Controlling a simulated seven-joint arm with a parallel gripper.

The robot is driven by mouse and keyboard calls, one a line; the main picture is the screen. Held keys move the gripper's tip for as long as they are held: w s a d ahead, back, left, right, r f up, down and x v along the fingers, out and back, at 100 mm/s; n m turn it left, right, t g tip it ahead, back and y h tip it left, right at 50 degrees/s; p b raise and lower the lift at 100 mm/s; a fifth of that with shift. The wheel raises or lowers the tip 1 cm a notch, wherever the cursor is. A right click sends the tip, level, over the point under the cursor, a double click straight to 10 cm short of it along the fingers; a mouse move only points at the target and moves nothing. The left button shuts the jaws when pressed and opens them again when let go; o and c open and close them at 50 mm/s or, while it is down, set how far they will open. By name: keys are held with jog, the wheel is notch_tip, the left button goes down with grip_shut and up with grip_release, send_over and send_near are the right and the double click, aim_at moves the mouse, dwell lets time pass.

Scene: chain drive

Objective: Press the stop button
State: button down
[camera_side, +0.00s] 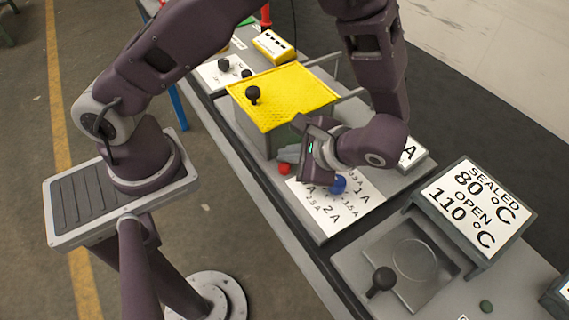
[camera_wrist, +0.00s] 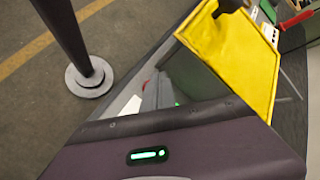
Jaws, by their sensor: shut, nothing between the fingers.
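A small round red button (camera_side: 285,169), which looks like the stop button, sits at the upper left corner of a white dial sheet on the bench. My gripper (camera_side: 285,154) is shut and empty, with its grey fingers just above and behind the red button in the side view. I cannot tell whether the fingers touch it. A blue knob (camera_side: 338,184) stands on the dial sheet (camera_side: 332,218), to the right of the red button and below my wrist. In the wrist view a small bit of red (camera_wrist: 146,85) shows, mostly hidden, and the fingertips are not clear.
A yellow mesh cover (camera_side: 290,95) with a black knob (camera_side: 253,94) stands directly behind my gripper. The floor left of the bench is open.

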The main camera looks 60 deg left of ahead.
aim_at(288, 169)
jog(key=shift+r, duration=2.5)
jog(key=s+a+r+n+t+h, duration=0.2)
jog(key=s+r+n+t+h, duration=0.1)
jog(key=r, duration=0.5)
jog(key=s+a+r+n+t+h, duration=0.1)
jog(key=s+r+n+t+h, duration=0.2)
jog(key=s+r+h, duration=0.3)
notch_tip(288, 169, up, 3)
jog(key=shift+s+a+f+n+t, duration=0.15)
jog(key=shift+s+a+n+t, duration=0.2)
jog(key=shift+s+t, duration=0.35)
